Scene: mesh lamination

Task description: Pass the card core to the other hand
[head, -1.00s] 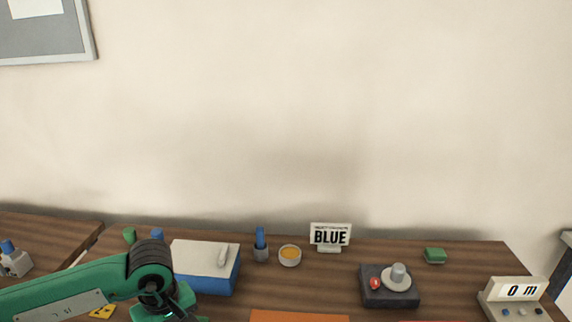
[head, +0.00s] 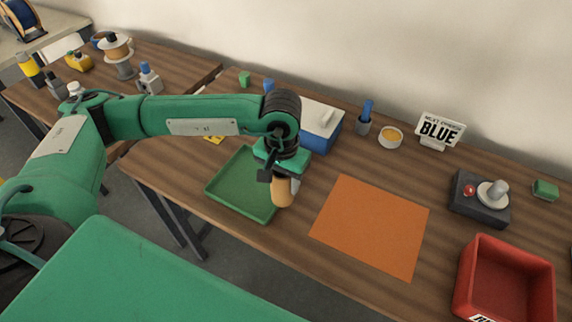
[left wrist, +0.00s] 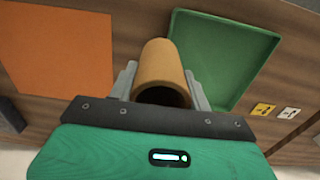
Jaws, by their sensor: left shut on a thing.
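The card core (head: 283,193) is a tan-brown hollow tube. My left gripper (head: 282,180) is shut on it and points down over the right edge of the green tray. In the left wrist view the core (left wrist: 163,66) sits between the two grey fingers of my left gripper (left wrist: 164,88), its open end facing the camera. The core's far end lies close to the tray edge; I cannot tell whether it touches anything. My right gripper is not in view.
The green tray (head: 228,190) looks empty. An orange mat (head: 370,228) lies right of it. A red bin (head: 505,285) stands at the right front. Behind are a blue-and-white box (head: 322,128), a cup with a blue item (head: 363,122), a BLUE sign (head: 439,130) and a dark device (head: 470,208).

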